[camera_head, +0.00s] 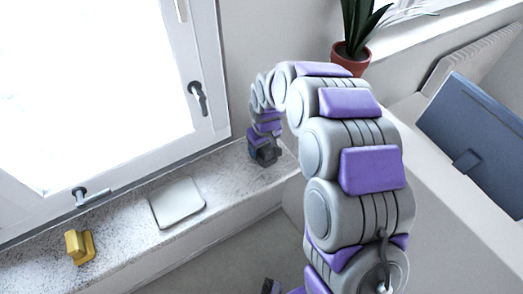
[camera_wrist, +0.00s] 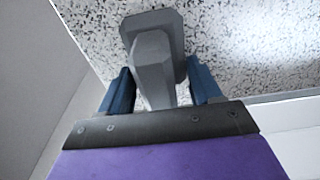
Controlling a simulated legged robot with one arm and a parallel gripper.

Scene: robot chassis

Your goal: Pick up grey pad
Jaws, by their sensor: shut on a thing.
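The grey pad (camera_wrist: 152,62) shows in the wrist view as a grey block with a raised, handle-like part on a flat base. It is over the speckled sill; I cannot tell whether its base touches the stone. My gripper (camera_wrist: 161,85) has its two blue fingers on either side of the raised part and is shut on it. In the head view my gripper (camera_head: 264,153) is low at the right part of the sill, where the pad is hard to tell apart from the dark fingers.
The speckled window sill (camera_head: 130,215) also bears a pale flat square (camera_head: 177,202) and a yellow block (camera_head: 79,247) to the left. A window with handles (camera_head: 197,98) stands behind. A potted plant (camera_head: 352,55) and a dark blue panel (camera_head: 475,140) are at the right.

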